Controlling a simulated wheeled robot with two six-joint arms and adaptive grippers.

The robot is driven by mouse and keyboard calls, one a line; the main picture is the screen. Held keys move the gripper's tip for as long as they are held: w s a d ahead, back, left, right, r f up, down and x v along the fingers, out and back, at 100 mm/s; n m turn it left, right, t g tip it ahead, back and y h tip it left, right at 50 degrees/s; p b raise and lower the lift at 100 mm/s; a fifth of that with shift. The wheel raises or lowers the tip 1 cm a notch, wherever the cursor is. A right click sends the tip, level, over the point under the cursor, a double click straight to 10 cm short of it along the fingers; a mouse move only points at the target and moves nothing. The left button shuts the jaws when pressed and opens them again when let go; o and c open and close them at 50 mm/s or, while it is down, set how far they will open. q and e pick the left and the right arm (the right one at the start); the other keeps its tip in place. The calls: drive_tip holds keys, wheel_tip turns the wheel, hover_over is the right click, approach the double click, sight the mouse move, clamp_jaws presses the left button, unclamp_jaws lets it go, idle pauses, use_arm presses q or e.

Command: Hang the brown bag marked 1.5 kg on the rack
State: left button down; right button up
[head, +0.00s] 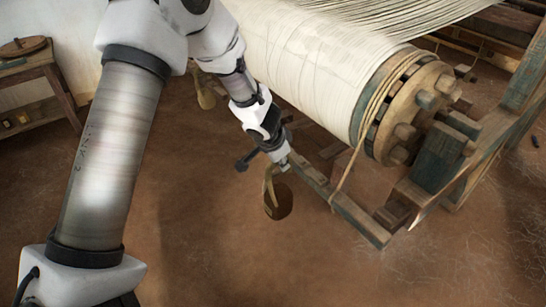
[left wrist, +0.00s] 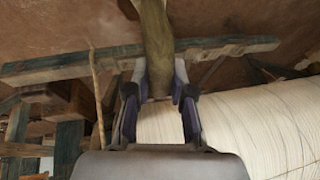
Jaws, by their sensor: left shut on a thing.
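A brown bag (head: 279,200) hangs from my left gripper (head: 275,164), clear of the floor. In the left wrist view the fingers of my left gripper (left wrist: 160,88) are shut on the bag's olive-brown upper part (left wrist: 157,40). I cannot read a mark on it. A wooden bar (head: 345,212) runs low beside the loom, just right of the bag; I take it as part of the rack. It also shows behind the bag in the left wrist view (left wrist: 230,48). The bag appears apart from the bar. My right gripper is not in view.
The loom's large cloth roll (head: 310,60) and its wooden end wheel (head: 405,115) stand right of my left arm. A second brown bag (head: 205,95) hangs partly behind that arm. A small wooden table (head: 35,75) is at far left. The floor in front is clear.

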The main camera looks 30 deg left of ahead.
use_arm(q)
drive_tip(key=shift+s+a+f+b, duration=0.15)
drive_tip(key=shift+s+a+b, duration=0.05)
drive_tip(key=shift+s+b, duration=0.25)
drive_tip(key=shift+s+a+r+b, duration=0.1)
drive_tip(key=shift+s+a+b, duration=0.3)
drive_tip(key=shift+s, duration=0.5)
drive_tip(key=shift+s+a+r+b, duration=0.1)
drive_tip(key=shift+s+a+b, duration=0.35)
drive_tip(key=shift+s, duration=0.45)
drive_tip(key=shift+s+a+b, duration=0.25)
drive_tip(key=shift+s+b, duration=0.25)
drive_tip(key=shift+s, duration=0.4)
drive_tip(key=s+a+b, duration=0.1)
drive_tip(key=s+a, duration=0.2)
drive_tip(key=s, duration=0.4)
drive_tip(key=shift+r, duration=0.45)
drive_tip(key=shift+r, duration=0.1)
